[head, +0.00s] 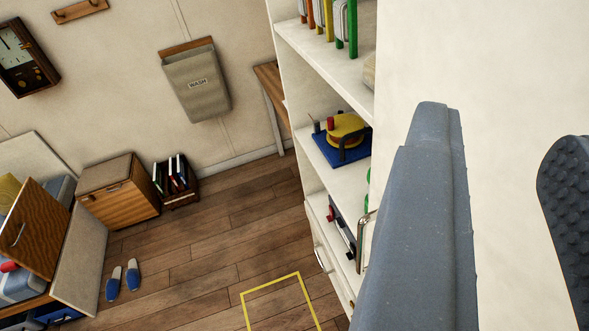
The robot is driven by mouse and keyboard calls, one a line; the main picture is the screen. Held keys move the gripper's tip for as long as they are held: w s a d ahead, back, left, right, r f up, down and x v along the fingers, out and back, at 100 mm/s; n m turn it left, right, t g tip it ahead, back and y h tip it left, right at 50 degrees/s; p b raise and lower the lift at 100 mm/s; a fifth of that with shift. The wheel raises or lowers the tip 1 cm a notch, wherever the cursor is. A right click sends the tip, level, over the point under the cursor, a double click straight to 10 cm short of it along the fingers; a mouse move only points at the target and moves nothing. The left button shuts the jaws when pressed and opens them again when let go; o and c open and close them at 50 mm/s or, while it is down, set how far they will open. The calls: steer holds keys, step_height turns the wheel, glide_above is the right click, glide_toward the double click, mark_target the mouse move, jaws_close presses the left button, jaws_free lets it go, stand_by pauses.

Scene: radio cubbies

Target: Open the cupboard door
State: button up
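A large plain white panel (505,55) fills the right side, beside a white open-fronted shelf unit (318,80). I cannot tell for sure whether this panel is the cupboard door. A brass-coloured loop handle (362,240) shows near its lower left edge, partly hidden behind my gripper's left finger. My gripper (500,125) is open, its two grey fingers wide apart in front of the panel with nothing seen between them. The left finger overlaps the handle in the picture; I cannot tell whether they touch.
The shelves hold coloured books (328,20) and a blue-based yellow and red object (342,138). A white pull (322,258) sits on the drawer front below. The wooden floor (205,250) is mostly clear, with a yellow outline (272,284). Blue slippers (123,278) and a wooden box (120,190) stand left.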

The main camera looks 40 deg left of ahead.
steer(key=w+a+f+m+t+h+p, duration=0.1)
steer(key=w+a+f+m, duration=0.1)
steer(key=w+a+f, duration=0.45)
steer(key=w+a+f+m+t+h+p, duration=0.1)
steer(key=w+a+f, duration=0.2)
steer(key=a+f, duration=0.55)
steer(key=m+g+h+p, duration=0.2)
steer(key=m+h, duration=0.1)
steer(key=h, duration=0.7)
glide_toward(362, 243)
steer(key=x, duration=0.3)
steer(key=f+x, duration=0.1)
steer(key=x, duration=0.6)
steer(key=shift+w+a+f, duration=0.15)
steer(key=shift+w, duration=0.2)
